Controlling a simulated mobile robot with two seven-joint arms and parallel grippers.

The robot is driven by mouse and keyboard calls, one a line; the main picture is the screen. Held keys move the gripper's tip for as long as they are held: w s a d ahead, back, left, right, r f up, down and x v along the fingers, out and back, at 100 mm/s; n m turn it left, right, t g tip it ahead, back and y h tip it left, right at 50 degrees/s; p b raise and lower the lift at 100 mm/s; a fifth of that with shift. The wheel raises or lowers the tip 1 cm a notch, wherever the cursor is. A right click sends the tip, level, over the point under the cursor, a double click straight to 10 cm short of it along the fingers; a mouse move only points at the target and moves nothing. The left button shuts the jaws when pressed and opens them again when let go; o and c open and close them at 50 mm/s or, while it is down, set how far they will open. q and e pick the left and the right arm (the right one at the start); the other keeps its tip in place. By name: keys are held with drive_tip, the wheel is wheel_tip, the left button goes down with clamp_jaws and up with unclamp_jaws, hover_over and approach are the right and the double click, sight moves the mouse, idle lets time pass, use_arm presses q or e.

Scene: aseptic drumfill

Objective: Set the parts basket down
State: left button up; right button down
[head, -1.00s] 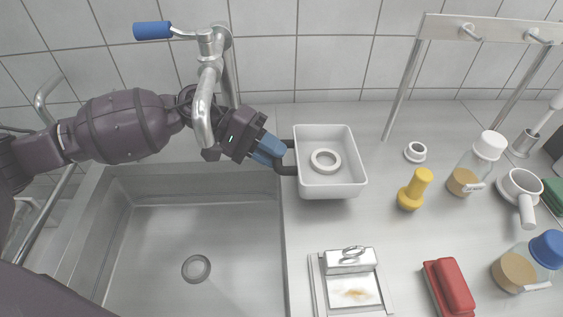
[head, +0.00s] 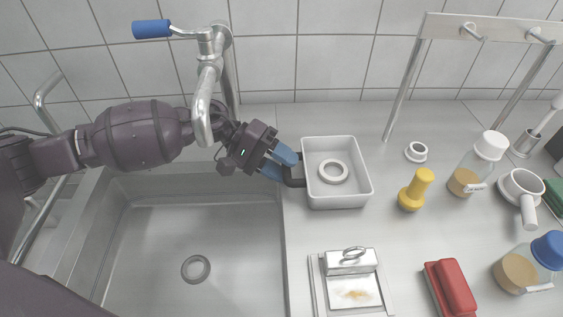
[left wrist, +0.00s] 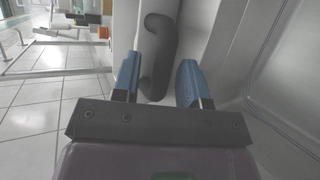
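The parts basket (head: 342,201) is a white square tub standing upright on the counter just right of the sink, with a white ring (head: 333,171) inside. Its dark handle (head: 294,183) points left towards the sink. My left gripper (head: 285,165) is at the handle with its blue fingers spread apart. In the left wrist view the handle (left wrist: 158,50) lies between the two fingers, with a clear gap on the right finger's side. My right gripper is in neither view.
The sink (head: 160,245) lies left of the basket, under the tap (head: 207,95). A yellow part (head: 415,190), a small white ring (head: 416,151) and bottles stand to the right. A white plate with a metal-handled block (head: 350,262) and a red block (head: 450,287) are in front.

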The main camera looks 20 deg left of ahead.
use_arm(q)
drive_tip(key=shift+a, duration=0.1)
drive_tip(key=v, duration=1.2)
idle(0.5)
